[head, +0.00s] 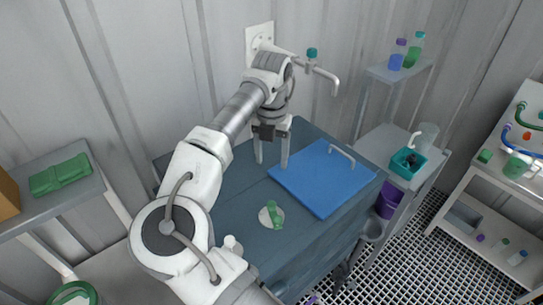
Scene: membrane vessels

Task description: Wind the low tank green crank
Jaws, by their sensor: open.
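The low tank (238,215) is a dark blue-grey box below my arm. The green crank (276,214) stands on its top, on a pale round disc, left of the blue lid. My gripper (271,164) points down over the back part of the tank top, behind the crank and apart from it. Its two fingers are spread with nothing between them. My forearm comes in from the lower left, and the crank shows clear of it.
A blue lid (322,181) with a pale bar handle lies on the tank top, right of my gripper. A tap with a teal knob (312,53) juts from the wall behind. A side table with a teal bin (407,163) stands at right, a grey shelf with green cloth (60,174) at left.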

